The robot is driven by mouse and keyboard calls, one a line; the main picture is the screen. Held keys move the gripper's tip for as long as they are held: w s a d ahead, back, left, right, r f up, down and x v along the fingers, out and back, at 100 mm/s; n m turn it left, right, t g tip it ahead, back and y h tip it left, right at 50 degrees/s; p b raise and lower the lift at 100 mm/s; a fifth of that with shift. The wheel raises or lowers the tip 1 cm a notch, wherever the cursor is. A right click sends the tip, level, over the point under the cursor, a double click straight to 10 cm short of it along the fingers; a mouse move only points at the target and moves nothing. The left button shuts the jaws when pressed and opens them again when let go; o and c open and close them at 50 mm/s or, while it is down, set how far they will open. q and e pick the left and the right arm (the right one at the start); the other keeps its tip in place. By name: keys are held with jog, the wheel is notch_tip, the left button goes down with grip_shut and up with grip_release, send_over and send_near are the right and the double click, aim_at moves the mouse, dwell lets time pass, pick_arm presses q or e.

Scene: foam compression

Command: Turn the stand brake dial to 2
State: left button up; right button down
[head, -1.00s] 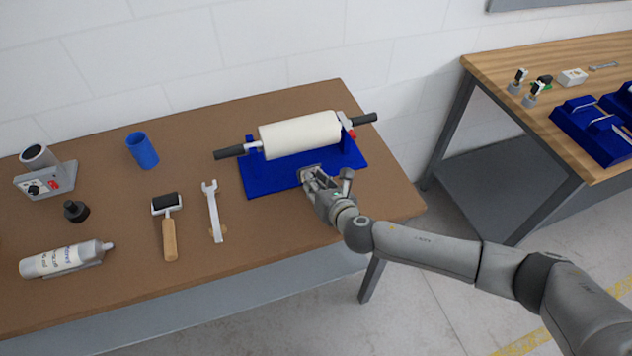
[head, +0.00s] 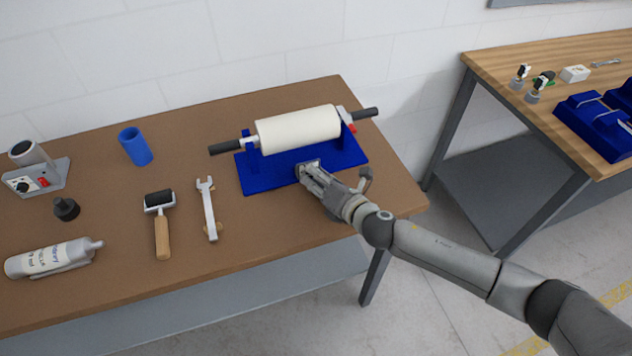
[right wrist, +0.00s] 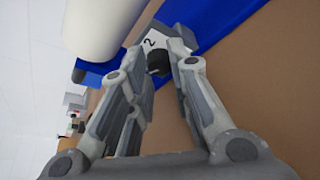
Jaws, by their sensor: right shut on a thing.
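The blue stand (head: 262,178) holds a white foam roll (head: 300,130) on a rod with dark handles. The brake dial's plate (head: 310,163) is at the stand's front edge. My right gripper (head: 308,172) reaches it from the front right and covers most of the dial. In the right wrist view a black dial knob (right wrist: 158,62) sits between the fingers of my right gripper (right wrist: 160,70), shut on it. The plate there (right wrist: 150,40) shows a "2"; the pointer's setting cannot be read. My left gripper is not in view.
A second bench (head: 500,70) stands at the right.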

jog(key=shift+f+m+b, duration=0.15)
jog(key=shift+m+b, duration=0.25)
jog(key=shift+y, duration=0.4)
jog(key=c, duration=1.3)
grip_release()
jog(key=shift+d, duration=0.1)
jog(key=shift+s+d, duration=0.15)
jog(key=shift+s, duration=0.1)
jog(key=v, duration=0.7)
jog(key=shift+s+r, duration=0.15)
jog(key=shift+r, duration=0.1)
